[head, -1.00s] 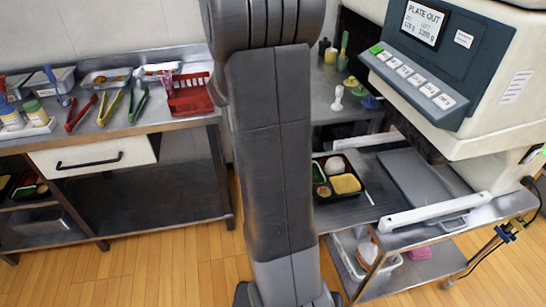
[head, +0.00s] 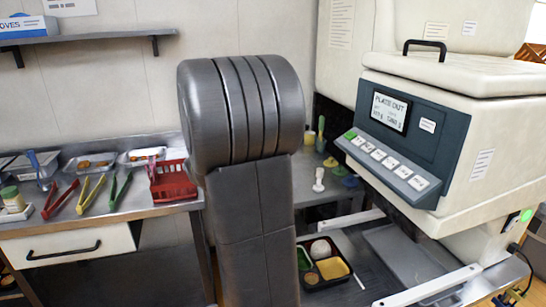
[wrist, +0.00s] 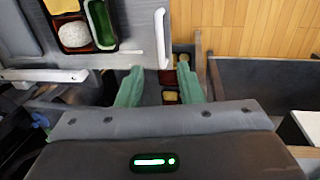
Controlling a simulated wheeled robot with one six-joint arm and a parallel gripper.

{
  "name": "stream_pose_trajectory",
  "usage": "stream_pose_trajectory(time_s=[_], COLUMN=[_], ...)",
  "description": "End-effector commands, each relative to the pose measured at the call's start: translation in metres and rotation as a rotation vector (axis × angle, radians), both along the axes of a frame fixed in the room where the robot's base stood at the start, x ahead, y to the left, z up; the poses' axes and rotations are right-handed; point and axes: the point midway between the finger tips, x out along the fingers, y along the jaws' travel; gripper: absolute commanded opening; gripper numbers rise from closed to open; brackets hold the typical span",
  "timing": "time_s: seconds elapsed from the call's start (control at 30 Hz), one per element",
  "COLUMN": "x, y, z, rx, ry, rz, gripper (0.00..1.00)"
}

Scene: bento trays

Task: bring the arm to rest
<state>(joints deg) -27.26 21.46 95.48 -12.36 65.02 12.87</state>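My arm stands upright in the middle of the head view, with its rounded grey joint at the top. My gripper does not show in the head view. In the wrist view my gripper (wrist: 160,84) shows two green fingers set apart, with nothing held between them. A bento tray (wrist: 88,47) with white, yellow and green food lies at the upper left of the wrist view, apart from the fingers. The same tray (head: 341,280) shows in the head view, right of my arm.
A pale machine (head: 470,130) with a "PLATE OUT" display stands at the right. A steel counter (head: 130,209) at the left holds tongs, food pans and a red basket (head: 172,188). A wall shelf (head: 120,39) is at the upper left. Wooden floor (wrist: 255,25) shows in the wrist view.

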Motion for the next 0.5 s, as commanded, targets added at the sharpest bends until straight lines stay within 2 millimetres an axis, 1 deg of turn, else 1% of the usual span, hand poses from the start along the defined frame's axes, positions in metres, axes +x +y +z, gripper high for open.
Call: stream_pose_trajectory(time_s=[0.03,0.3,0.5], x=[0.0,0.003,0.006], y=[-0.002,-0.012,-0.019], z=[-0.011,-0.064,-0.098], rx=[-0.002,-0.002,-0.002], ry=[0.003,0.005,0.003], rz=[-0.001,-0.001,-0.001], gripper=[0.33,0.33,0.33])
